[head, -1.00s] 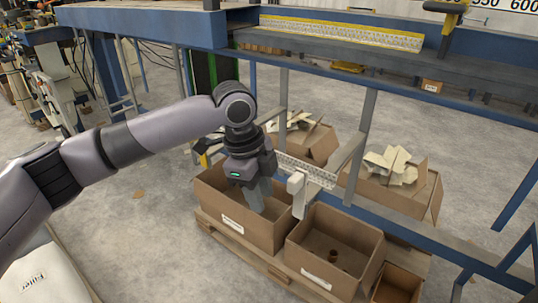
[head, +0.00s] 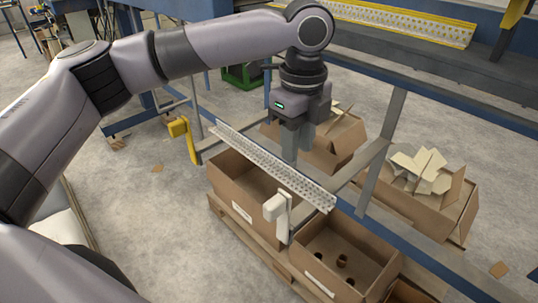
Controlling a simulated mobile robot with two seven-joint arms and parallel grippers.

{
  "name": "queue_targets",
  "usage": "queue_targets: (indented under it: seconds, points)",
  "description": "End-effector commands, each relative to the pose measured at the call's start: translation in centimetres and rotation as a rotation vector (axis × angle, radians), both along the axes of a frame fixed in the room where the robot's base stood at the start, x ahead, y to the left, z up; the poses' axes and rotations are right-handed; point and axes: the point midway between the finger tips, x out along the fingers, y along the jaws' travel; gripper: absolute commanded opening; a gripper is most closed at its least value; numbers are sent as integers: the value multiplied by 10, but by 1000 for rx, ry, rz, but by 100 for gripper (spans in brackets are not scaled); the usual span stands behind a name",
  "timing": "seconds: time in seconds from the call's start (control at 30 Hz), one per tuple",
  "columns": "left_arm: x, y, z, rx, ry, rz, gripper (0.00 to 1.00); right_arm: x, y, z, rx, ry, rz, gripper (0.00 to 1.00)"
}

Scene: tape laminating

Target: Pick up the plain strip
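The plain strip (head: 250,151), a long pale grey perforated piece without a yellow edge, lies slantwise above the cardboard boxes, at the side of the lower frame. My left gripper (head: 290,158) points down at the middle of the strip, its fingertips at the strip's far edge. The finger ends are hidden or merge with that edge, so I cannot tell whether they grip it. My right gripper is not in view.
A white bracket (head: 275,207) stands at the near side of the strip, and a yellow clamp (head: 181,130) is left of it. Open cardboard boxes (head: 330,265) stand below and behind. A post (head: 381,150) rises right of the gripper.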

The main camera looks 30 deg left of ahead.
Motion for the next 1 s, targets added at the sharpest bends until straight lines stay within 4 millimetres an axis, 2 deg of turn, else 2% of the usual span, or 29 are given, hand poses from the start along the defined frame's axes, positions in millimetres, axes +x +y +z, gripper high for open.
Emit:
queue_targets:
  seconds: [0.33, 0.63, 0.67, 0.7, 0.77, 1.0]
  points:
    - [-2, -4, -48, 0, 1, 1, 33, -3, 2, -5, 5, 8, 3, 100]
    - [-2, -4, -54, -1, 0, 0, 33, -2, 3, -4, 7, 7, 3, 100]
    - [-2, -4, -54, -1, -1, 0, 30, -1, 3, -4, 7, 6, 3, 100]
    - [-2, -4, -54, -1, -1, 0, 17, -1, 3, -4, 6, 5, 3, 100]
    - [-2, -4, -54, -1, -1, 0, 0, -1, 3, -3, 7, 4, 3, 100]
    - [-2, -4, -54, 0, -1, 0, 0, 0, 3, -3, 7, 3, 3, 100]
